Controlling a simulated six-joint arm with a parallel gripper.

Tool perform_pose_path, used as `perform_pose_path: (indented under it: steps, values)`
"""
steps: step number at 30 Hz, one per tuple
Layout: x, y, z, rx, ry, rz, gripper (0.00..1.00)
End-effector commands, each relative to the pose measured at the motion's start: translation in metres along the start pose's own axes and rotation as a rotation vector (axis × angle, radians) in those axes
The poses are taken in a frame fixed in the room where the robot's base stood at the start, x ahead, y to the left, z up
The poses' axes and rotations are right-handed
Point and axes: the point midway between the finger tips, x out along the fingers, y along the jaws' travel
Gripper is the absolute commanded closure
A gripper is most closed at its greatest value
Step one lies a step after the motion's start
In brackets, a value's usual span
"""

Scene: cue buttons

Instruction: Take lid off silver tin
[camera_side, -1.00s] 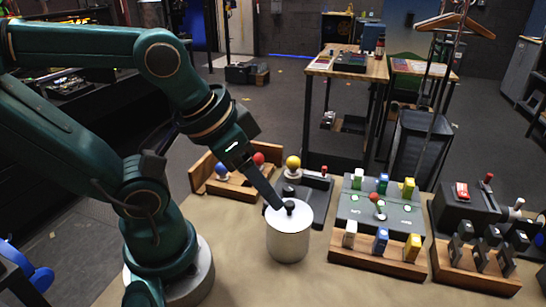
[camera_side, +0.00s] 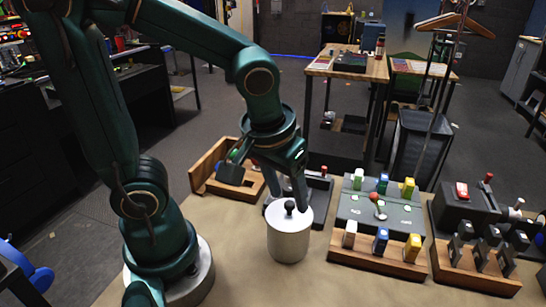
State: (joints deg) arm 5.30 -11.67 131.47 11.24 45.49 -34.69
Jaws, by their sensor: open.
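The silver tin (camera_side: 289,240) stands upright on the tan work surface in front of my arm. Its flat lid (camera_side: 274,212) is on top, with a black round knob (camera_side: 290,206) in the middle. My gripper (camera_side: 287,195) points down at the tin's top, with its fingers just above or behind the knob in the picture. It is open and holds nothing that I can see. I cannot tell whether a finger touches the lid.
A wooden tray (camera_side: 213,172) stands behind, partly hidden by my arm. To the right are a grey button panel (camera_side: 350,207), a wooden rack with coloured blocks (camera_side: 365,260) and a dark switch box (camera_side: 465,208). The surface in front of the tin is clear.

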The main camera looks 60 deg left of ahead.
Motion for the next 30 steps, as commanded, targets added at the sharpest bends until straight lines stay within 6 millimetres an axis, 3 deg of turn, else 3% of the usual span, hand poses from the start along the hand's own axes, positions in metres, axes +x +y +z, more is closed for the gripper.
perform_pose_path:
  steps: [6,14,18,19,30]
  values:
    - [0.015,0.000,0.000,0.000,-0.001,-0.001,0.43]
    - [0.016,0.000,0.000,0.000,0.001,0.001,0.43]
    - [0.016,0.000,0.000,0.000,0.001,0.001,0.93]
    - [0.016,0.000,0.000,0.000,0.001,0.001,1.00]
    - [0.015,0.000,0.000,0.000,0.002,0.001,1.00]
